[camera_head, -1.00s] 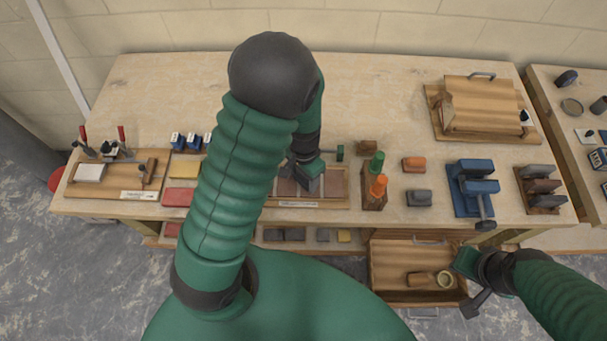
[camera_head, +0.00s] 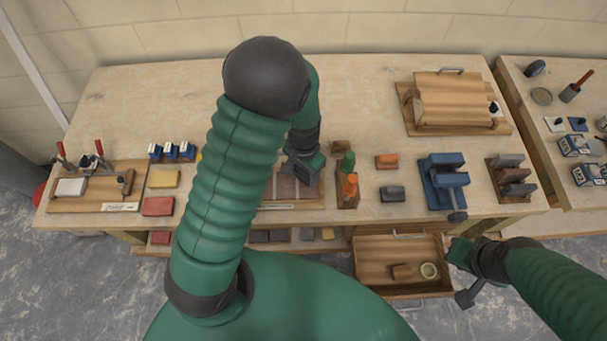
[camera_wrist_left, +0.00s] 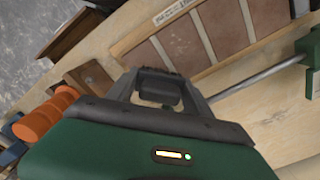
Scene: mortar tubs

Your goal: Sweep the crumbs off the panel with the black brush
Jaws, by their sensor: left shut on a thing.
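The panel (camera_head: 266,189), brown tiles in a light wooden frame, lies at the front middle of the bench, partly hidden by my left arm. It also shows in the left wrist view (camera_wrist_left: 222,25). My left gripper (camera_head: 302,168) is over the panel's right part. In the left wrist view, it (camera_wrist_left: 157,90) is shut on the black brush (camera_wrist_left: 158,84), a dark block with short bristles on its far side. Whether the bristles touch the tiles I cannot tell. Crumbs are too small to make out. My right gripper (camera_head: 465,274) is open and empty by the drawer's right side.
A holder with green and orange handles (camera_head: 349,190) stands just right of the panel. The open drawer (camera_head: 375,283) below holds a brown block and a round cup. A blue vise (camera_head: 443,180) is farther right. The bench's back middle is clear.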

